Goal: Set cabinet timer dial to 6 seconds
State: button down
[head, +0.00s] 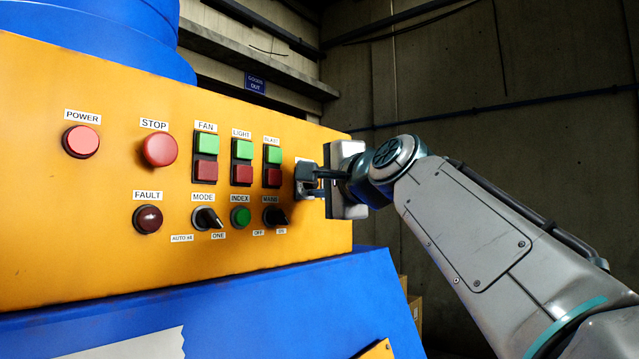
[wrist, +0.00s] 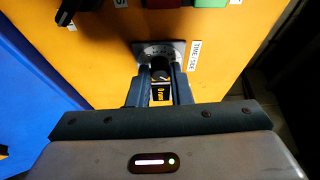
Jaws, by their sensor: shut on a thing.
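The timer dial's grey scale plate (wrist: 150,49) sits on the yellow cabinet face in the wrist view, beside a white label (wrist: 194,55) that seems to read TIME or TIMER. My gripper (wrist: 160,72) reaches in from below, its two dark fingers shut on the timer dial's knob, which they mostly cover. The dial's setting cannot be read. In the head view my gripper (head: 312,180) is at the right end of the yellow control panel (head: 60,250), its fingers hiding the knob.
The MAIN switch (head: 274,216) and the red-green button pair (head: 272,166) are close to the left of my gripper. MODE (head: 206,218) and INDEX (head: 240,217) are further left. The blue cabinet body (head: 260,310) slopes out below. Right of the panel is open room.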

dwell(0.5)
jog(key=c, duration=1.3)
grip_release()
jog(key=shift+s, duration=0.1)
jog(key=b+v, duration=0.5)
jog(key=v, duration=0.8)
jog(key=shift+s+d+r, duration=0.2)
jog(key=shift+s, duration=0.05)
jog(key=shift+f, duration=0.15)
